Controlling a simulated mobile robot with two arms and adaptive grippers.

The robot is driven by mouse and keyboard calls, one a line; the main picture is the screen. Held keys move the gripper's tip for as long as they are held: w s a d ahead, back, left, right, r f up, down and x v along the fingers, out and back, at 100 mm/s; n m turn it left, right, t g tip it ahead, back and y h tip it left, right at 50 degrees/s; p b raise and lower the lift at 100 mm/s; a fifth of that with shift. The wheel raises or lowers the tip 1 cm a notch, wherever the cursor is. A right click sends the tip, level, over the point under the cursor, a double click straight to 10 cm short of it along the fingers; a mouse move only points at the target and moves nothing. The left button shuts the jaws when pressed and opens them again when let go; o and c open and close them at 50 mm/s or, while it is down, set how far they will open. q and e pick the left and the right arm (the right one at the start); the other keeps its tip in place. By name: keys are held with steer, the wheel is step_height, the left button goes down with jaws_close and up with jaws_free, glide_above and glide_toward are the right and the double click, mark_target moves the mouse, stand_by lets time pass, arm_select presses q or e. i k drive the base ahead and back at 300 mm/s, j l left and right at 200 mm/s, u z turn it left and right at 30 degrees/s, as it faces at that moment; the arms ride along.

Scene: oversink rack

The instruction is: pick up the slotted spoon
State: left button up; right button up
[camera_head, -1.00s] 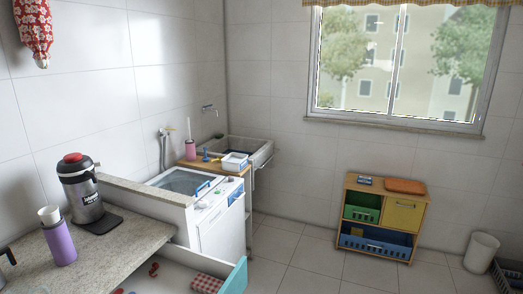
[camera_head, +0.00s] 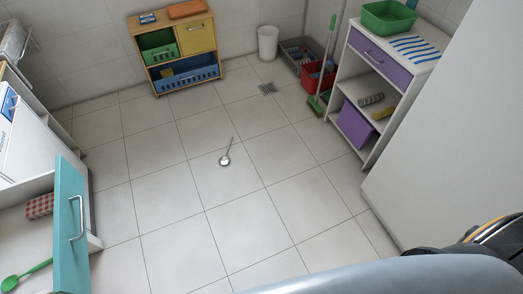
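A metal spoon-like utensil (camera_head: 225,160) with a round pale head and a thin handle lies on the tiled floor, in the middle of the view. Its handle points up and slightly right. Neither of my grippers shows in the head view.
The turquoise-fronted drawer (camera_head: 69,226) stands open at left, holding a checkered cloth (camera_head: 40,206). A wooden cabinet (camera_head: 180,47) and white bin (camera_head: 268,43) stand at the back. A shelf unit (camera_head: 377,75) and broom (camera_head: 325,65) stand right.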

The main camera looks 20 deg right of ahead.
mark_target(224, 161)
steer(key=i+z, duration=0.15)
steer(key=z, duration=0.55)
steer(key=i+j+z, duration=0.45)
steer(key=j, duration=0.3)
steer(key=i+j+z, duration=0.25)
steer(key=j, duration=0.25)
steer(key=i+l, duration=0.05)
steer(key=i, duration=0.05)
